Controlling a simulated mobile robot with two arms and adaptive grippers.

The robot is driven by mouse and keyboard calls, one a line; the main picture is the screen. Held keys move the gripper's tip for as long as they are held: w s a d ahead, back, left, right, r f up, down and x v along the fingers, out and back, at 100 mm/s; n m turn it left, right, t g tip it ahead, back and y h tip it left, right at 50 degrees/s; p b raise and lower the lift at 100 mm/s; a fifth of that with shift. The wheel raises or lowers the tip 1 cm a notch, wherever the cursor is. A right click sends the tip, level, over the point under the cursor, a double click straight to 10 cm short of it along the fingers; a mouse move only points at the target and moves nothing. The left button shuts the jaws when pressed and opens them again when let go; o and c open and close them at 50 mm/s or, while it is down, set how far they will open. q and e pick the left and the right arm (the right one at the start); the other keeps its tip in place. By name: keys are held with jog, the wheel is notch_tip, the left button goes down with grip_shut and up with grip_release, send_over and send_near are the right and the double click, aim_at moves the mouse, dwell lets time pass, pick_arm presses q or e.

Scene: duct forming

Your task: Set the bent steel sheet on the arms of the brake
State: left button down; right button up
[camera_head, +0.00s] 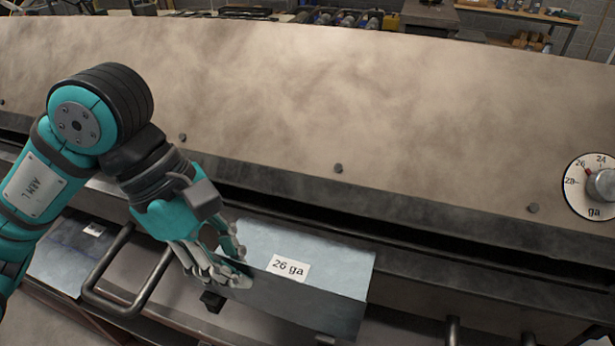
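The bent steel sheet (318,253) has a light blue-grey upper face, a darker face folded down toward me, and a white "26 ga" label. It lies along the front of the brake (340,110), low in the middle of the view. My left gripper (240,266) is at the sheet's left end, with its fingers overlapping that end in the picture. Whether they are clamped on it is unclear. A small dark bracket (212,301) shows below the gripper. The sheet hides what is under it, so I cannot tell whether it rests on the arms. My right gripper is out of view.
A U-shaped bar handle (98,290) sticks out at lower left, near my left arm. A flat blue-grey sheet (72,252) with a small label lies behind it. A gauge dial (592,186) is on the brake's right. Workbenches stand behind.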

pick_arm(q)
jog(key=shift+f+b, duration=0.3)
jog(key=shift+b, duration=0.05)
jog(key=c, duration=1.4)
grip_release()
jog(key=shift+r, duration=0.1)
